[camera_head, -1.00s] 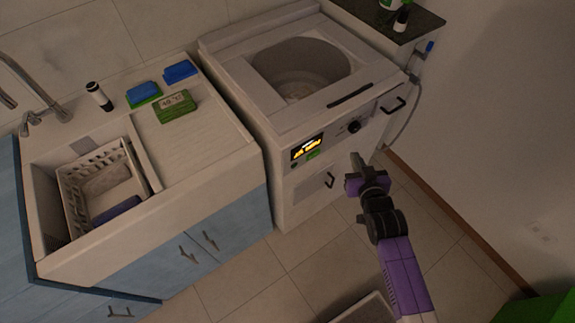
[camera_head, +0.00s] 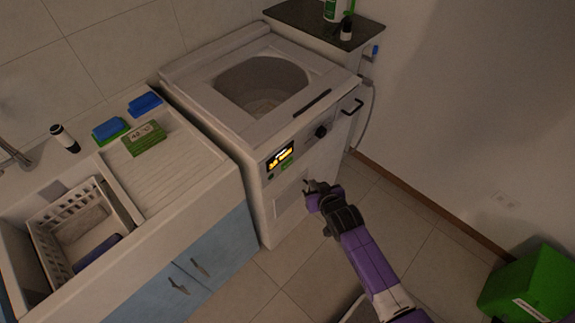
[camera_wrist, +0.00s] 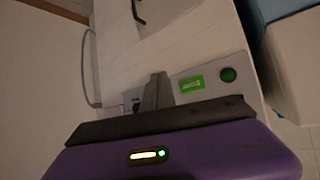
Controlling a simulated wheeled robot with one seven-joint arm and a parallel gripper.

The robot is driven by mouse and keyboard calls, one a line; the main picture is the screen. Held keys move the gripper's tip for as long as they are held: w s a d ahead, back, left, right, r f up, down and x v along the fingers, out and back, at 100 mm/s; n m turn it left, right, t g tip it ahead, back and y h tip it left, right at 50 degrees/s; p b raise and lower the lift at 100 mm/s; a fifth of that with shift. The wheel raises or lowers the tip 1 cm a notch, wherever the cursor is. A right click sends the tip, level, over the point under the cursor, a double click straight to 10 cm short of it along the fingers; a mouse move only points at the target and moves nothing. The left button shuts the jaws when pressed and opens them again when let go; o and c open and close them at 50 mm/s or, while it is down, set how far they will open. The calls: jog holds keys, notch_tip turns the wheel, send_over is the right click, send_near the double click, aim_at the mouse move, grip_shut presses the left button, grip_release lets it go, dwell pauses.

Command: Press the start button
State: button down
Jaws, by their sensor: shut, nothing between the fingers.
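The white washing machine (camera_head: 230,125) has a front panel with a lit display (camera_head: 280,157). My gripper (camera_head: 308,186) is shut and empty in front of the machine, right of and lower than the button in the head view. It appears apart from the button. In the wrist view my fingers (camera_wrist: 157,92) cover part of the panel.
A sink counter (camera_head: 180,140) with a basket stands left. A dark shelf (camera_head: 300,24) is behind right. A green box (camera_head: 535,285) stands lower right. Floor is clear between.

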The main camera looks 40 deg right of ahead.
jog(key=b, duration=0.3)
send_near(290, 165)
jog(key=shift+w+d+f, duration=0.4)
jog(key=shift+w+f, duration=0.05)
jog(key=shift+f, duration=0.2)
jog(key=shift+w+d+f, duration=0.4)
jog(key=shift+w+f, duration=0.05)
jog(key=shift+f, duration=0.15)
jog(key=shift+w+d+f, duration=0.4)
jog(key=shift+w+f, duration=0.05)
jog(key=shift+f, duration=0.2)
dwell(0.3)
jog(key=shift+w+b, duration=0.35)
jog(key=shift+w, duration=0.05)
jog(key=shift+w, duration=0.4)
dwell(0.8)
jog(key=shift+s, duration=0.8)
jog(key=shift+s+d+p, duration=0.1)
jog(key=shift+s+p, duration=1.35)
jog(key=shift+s, duration=1.05)
